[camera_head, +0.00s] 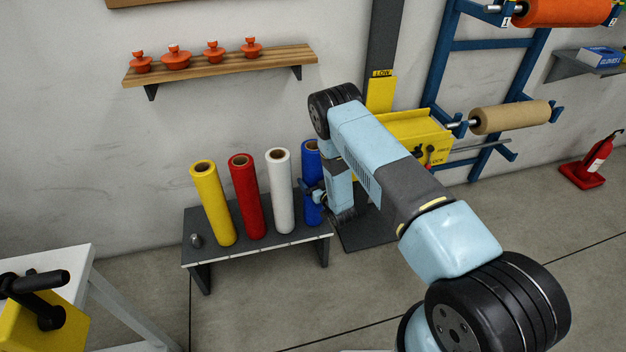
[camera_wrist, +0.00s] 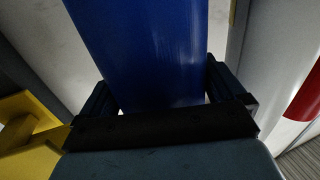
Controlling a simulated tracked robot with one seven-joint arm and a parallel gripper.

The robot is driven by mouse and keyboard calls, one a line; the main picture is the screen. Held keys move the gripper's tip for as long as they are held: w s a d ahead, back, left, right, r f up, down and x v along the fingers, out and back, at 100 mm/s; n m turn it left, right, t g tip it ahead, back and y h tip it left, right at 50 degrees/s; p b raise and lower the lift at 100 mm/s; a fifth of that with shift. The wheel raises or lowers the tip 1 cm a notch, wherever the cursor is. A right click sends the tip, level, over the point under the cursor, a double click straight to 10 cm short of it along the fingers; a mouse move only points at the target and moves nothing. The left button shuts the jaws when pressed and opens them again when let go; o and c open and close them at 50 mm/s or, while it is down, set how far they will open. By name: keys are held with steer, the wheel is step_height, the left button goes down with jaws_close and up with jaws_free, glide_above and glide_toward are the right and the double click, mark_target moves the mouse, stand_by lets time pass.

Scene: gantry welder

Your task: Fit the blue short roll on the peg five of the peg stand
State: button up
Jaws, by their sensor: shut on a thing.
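The blue roll (camera_head: 311,208) is upright at the right end of the dark peg stand (camera_head: 214,262), partly hidden by my arm. My gripper (camera_head: 320,192) is shut on it from the right side. In the wrist view the blue roll (camera_wrist: 145,45) stands between the two fingers of my gripper (camera_wrist: 160,92). The roll's lower end is near the stand top; I cannot tell whether it is on a peg or just above. A bare short peg (camera_head: 196,240) shows at the stand's left end. Peg numbers cannot be read.
Yellow (camera_head: 213,205), red (camera_head: 247,198) and white (camera_head: 280,193) rolls stand upright in a row left of the blue one, the white closest. A yellow machine (camera_head: 415,130) is behind my arm. A white table (camera_head: 75,275) is at lower left.

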steer(key=shift+w+f, duration=0.1)
steer(key=shift+f, duration=0.25)
steer(key=o, duration=1.7)
steer(key=shift+f, duration=0.2)
steer(key=v, duration=1.4)
